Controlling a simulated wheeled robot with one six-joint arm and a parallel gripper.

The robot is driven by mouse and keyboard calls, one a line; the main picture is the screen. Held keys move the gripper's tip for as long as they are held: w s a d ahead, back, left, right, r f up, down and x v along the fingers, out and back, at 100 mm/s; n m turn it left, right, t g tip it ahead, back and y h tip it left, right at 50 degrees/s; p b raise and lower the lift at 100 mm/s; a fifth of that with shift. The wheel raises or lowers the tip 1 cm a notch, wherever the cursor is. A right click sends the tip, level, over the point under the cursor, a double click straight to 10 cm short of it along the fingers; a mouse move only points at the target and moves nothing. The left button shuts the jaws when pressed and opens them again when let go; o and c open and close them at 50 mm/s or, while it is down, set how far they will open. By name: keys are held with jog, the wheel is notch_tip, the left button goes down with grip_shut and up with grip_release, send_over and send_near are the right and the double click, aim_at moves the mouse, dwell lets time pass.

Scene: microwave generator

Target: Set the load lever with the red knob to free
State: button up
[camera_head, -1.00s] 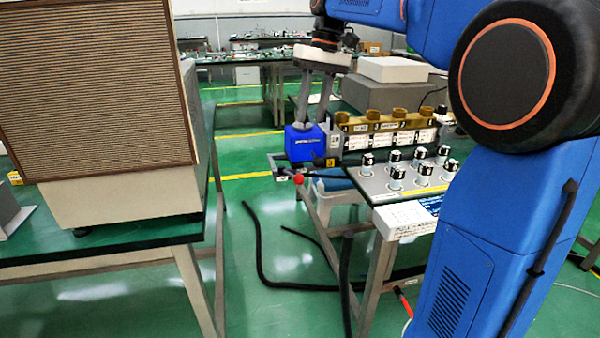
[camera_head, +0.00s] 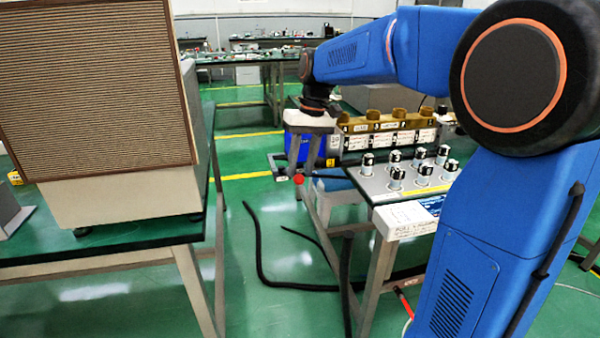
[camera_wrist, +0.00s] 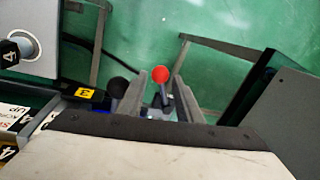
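The red knob (camera_head: 298,179) of the load lever sits at the left end of the bench equipment, beside a blue box (camera_head: 302,145). In the head view my gripper (camera_head: 303,166) points down in front of the box, with its fingertips just above the knob. In the wrist view the red knob (camera_wrist: 160,74) lies between the two fingertips of my gripper (camera_wrist: 161,77), with a gap on both sides. My gripper is open and holds nothing. The lever's grey stem shows below the knob. I cannot read the lever's position marks.
A black knob (camera_wrist: 117,88) stands just left of the left finger in the wrist view. A panel with several upright cylinders (camera_head: 408,180) lies to the right. A large louvred cabinet (camera_head: 95,85) stands on the left table.

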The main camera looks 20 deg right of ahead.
jog(key=shift+a+f, duration=0.2)
jog(key=shift+f, duration=0.9)
grip_shut()
